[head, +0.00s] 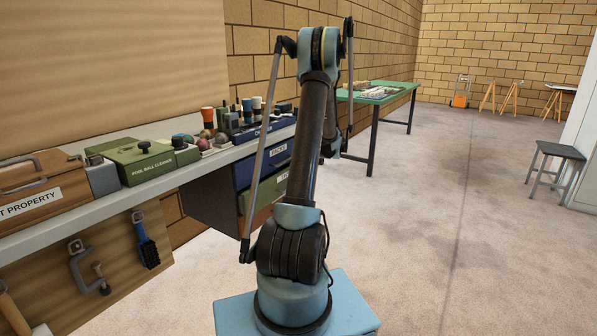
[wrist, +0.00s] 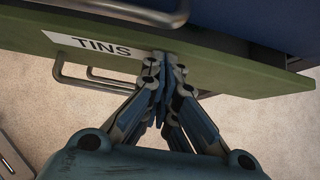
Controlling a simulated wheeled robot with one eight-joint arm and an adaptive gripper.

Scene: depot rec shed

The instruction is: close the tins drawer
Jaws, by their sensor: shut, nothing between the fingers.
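The tins drawer has a green front (wrist: 235,75) with a white TINS label (wrist: 92,46) and a metal bar handle (wrist: 85,78) in the wrist view. A dark gap shows between its front and the blue drawer beside it, so it seems to stand a little out. My gripper (wrist: 163,68) is shut and empty, its tips at the green front just right of the label, away from the handle. I cannot tell whether they touch. In the head view a green drawer (head: 246,200) shows below a blue one, partly hidden by my arm; my gripper is hidden there.
The blue PACKS drawer (head: 247,172) is directly above, with its own bar handle (wrist: 135,10). The bench (head: 120,188) holds a green case (head: 140,165), a brown box (head: 40,192) and several small items. Open floor (head: 430,230) lies right; a green table (head: 380,94) stands behind.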

